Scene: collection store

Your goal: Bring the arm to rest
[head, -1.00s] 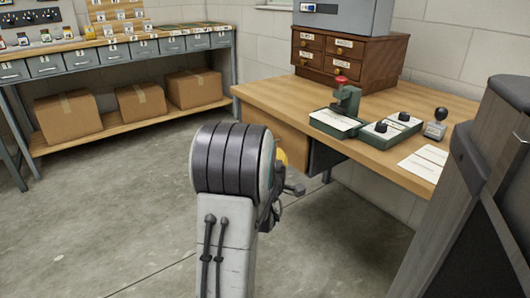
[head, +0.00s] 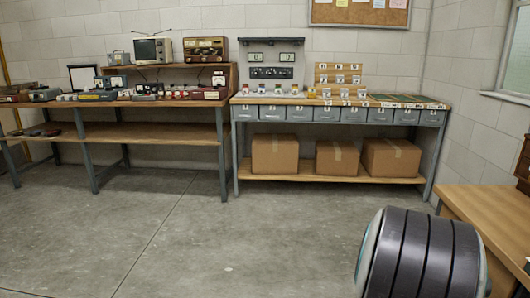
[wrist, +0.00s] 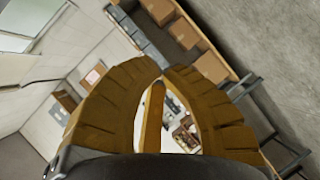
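My gripper (wrist: 161,72) shows in the wrist view as yellow ribbed fingers curving inward. Their tips come together near the middle of the picture, and nothing is held between them. Through the gap behind the fingers I see part of the far benches. In the head view only a dark, banded joint of my arm (head: 422,255) shows at the lower right. The gripper itself is out of that view.
A workbench with grey drawers (head: 340,115) stands against the back wall, boxes (head: 275,155) on its lower shelf. Left is a bench (head: 150,135) with radios and instruments. A wooden desk (head: 485,215) is at right. The floor (head: 180,235) between is clear.

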